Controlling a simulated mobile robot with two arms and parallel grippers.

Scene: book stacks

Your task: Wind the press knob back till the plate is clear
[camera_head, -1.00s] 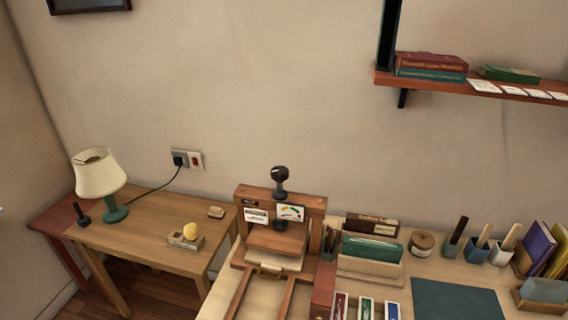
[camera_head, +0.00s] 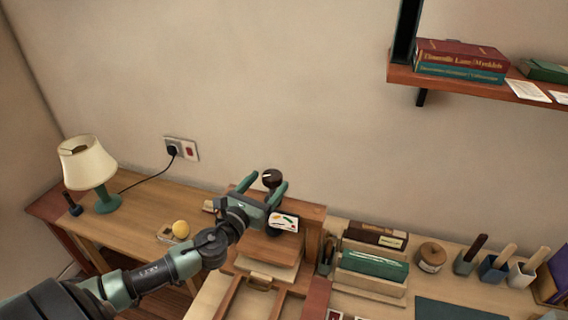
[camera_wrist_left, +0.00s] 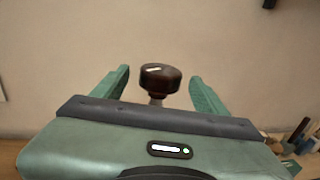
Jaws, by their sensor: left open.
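The dark press knob (camera_head: 272,178) stands on its post above the wooden press frame (camera_head: 312,214). It also shows in the left wrist view (camera_wrist_left: 160,77), with a pale mark on its top. My left gripper (camera_head: 265,181) is open, with one green finger on each side of the knob; in the wrist view gaps show between knob and both fingers. A card with a coloured dial (camera_head: 284,222) is on the press front. The pressing plate (camera_head: 268,248) is partly hidden by my left arm, and I cannot tell its gap from the base. My right gripper is not seen.
A lamp (camera_head: 88,165) and a yellow ball-like thing (camera_head: 181,228) are on the left table. A green file box (camera_head: 372,264), a jar (camera_head: 431,257) and several tool cups stand right of the press. A shelf (camera_head: 470,84) with books hangs upper right.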

